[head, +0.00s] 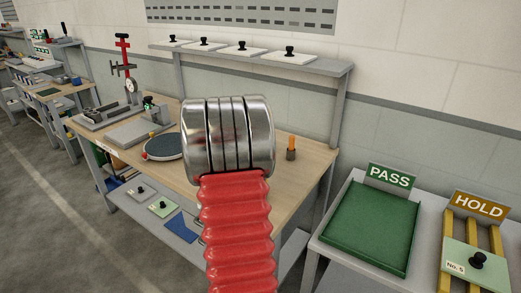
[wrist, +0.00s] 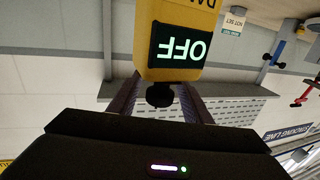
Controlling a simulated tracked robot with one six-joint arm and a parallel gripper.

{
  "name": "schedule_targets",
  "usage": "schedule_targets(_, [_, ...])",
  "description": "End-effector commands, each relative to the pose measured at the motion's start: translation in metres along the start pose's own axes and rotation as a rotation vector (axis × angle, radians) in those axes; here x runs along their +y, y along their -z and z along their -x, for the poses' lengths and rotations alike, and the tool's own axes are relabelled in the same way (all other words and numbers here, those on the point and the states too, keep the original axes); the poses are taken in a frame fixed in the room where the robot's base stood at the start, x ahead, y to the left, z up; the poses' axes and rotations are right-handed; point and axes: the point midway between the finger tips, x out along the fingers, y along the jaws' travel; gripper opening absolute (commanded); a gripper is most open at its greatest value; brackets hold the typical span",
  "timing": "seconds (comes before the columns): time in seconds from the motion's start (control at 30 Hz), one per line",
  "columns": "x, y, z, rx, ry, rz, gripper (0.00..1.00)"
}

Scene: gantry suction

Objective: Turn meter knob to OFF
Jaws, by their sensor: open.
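In the wrist view a yellow meter (wrist: 147,32) fills the top middle, upside down in the picture. Its dark display (wrist: 178,46) reads OFF in pale letters. A black knob (wrist: 160,95) sits at the meter's edge below the display. My gripper (wrist: 158,97) is open, with one finger on either side of the knob. I cannot tell whether the fingers touch it. I cannot tell which way the knob points. Neither the meter nor my gripper can be made out in the head view, where the middle is blocked.
In the head view a wooden workbench (head: 312,160) carries a red gauge stand (head: 123,55) and a round dark plate (head: 163,147). A shelf (head: 290,62) holds several knobbed plates. A green PASS tray (head: 365,228) and a HOLD rack (head: 447,222) stand at right. Floor is clear at left.

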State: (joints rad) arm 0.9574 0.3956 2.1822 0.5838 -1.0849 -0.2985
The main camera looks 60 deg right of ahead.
Motion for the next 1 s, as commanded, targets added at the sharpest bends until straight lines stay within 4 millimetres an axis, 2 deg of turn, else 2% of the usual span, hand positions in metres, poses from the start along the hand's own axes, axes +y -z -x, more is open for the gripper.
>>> schedule_targets(0.13, [0.0003,-0.0003,-0.0084,0.0,0.0,0.001,0.45])
schedule_targets(0.4, [0.0004,-0.0001,-0.0093,0.0,0.0,0.001,0.45])
schedule_targets(1.0, [0.0008,0.0,-0.0092,0.0,-0.001,0.001,0.03])
